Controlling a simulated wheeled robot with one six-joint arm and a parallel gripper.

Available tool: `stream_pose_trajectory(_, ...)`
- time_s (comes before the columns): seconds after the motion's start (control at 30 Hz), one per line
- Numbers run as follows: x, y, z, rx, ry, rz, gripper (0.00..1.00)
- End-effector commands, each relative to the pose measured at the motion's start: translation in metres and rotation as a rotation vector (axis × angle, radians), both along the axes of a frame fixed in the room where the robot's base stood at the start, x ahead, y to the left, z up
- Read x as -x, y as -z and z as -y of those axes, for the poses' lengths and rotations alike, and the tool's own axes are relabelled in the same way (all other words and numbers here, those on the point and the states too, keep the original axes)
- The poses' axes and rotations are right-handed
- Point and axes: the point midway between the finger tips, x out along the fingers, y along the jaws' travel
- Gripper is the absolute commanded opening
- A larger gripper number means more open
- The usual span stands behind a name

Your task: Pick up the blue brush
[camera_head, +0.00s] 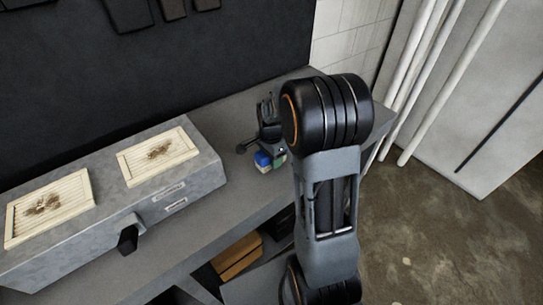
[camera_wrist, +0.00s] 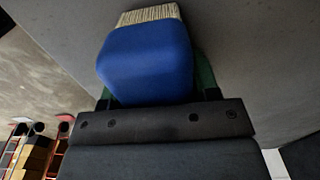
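The blue brush (camera_wrist: 147,62) fills the upper middle of the wrist view, with its blue body towards the camera and pale bristles (camera_wrist: 148,15) at the far end. In the head view the brush shows as a small blue block (camera_head: 263,158) at the bench's right part, beside my arm. My gripper (camera_wrist: 158,88) has green-sided fingers, one on each side of the blue body. It also shows small in the head view (camera_head: 271,162). The body hides much of the fingers, so I cannot tell whether they press on it.
A grey workbench (camera_head: 238,185) runs along the dark wall. A long grey metal box (camera_head: 105,178) with two pale louvred panels (camera_head: 158,150) stands on it to the left. White pipes (camera_head: 430,80) lean at the right. A shelf below holds a wooden-looking item (camera_head: 238,256).

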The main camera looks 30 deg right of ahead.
Motion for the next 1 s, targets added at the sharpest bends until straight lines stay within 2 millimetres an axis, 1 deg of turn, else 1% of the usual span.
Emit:
stream_pose_trajectory(0.03, 0.000, 0.000, 0.000, 0.000, 0.000, 0.000, 0.50)
stream_pose_trajectory(0.2, 0.000, 0.000, 0.000, 0.000, 0.000, 0.000, 0.34)
stream_pose_trajectory(0.3, 0.000, 0.000, 0.000, 0.000, 0.000, 0.001, 0.26)
stream_pose_trajectory(0.53, 0.000, -0.001, 0.000, 0.001, 0.000, 0.001, 0.26)
stream_pose_trajectory(0.67, -0.001, -0.006, 0.000, 0.000, 0.000, 0.003, 0.26)
stream_pose_trajectory(0.77, -0.001, -0.016, 0.000, 0.000, 0.000, 0.003, 0.26)
stream_pose_trajectory(0.87, -0.001, -0.031, 0.000, 0.001, 0.000, 0.005, 0.26)
stream_pose_trajectory(0.97, 0.012, -0.048, -0.004, 0.002, 0.000, 0.006, 0.26)
stream_pose_trajectory(1.0, 0.019, -0.057, -0.006, 0.002, -0.001, 0.007, 0.26)
